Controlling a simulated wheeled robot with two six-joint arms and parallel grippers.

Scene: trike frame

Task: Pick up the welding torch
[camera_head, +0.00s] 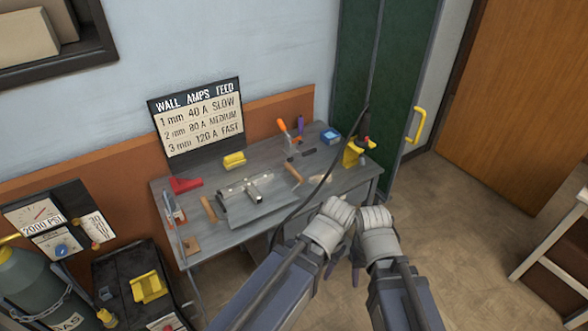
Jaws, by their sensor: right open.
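The welding torch (365,142), dark with a red part, rests in a yellow stand (352,155) at the right end of the grey workbench. A black cable (318,188) curves from it down across the bench's front edge. My right gripper (344,264) is open, low in front of the bench and well apart from the torch. My left arm ends beside it at a pale grey wrist (330,226). Its fingers are largely hidden, so I cannot tell their state.
The workbench (335,182) carries a clamp plate (258,200), a yellow block (234,161), a red piece (185,184), hand tools (290,133) and a blue box (330,136). A gas cylinder (35,285) stands at left. A green locker (390,85) is behind.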

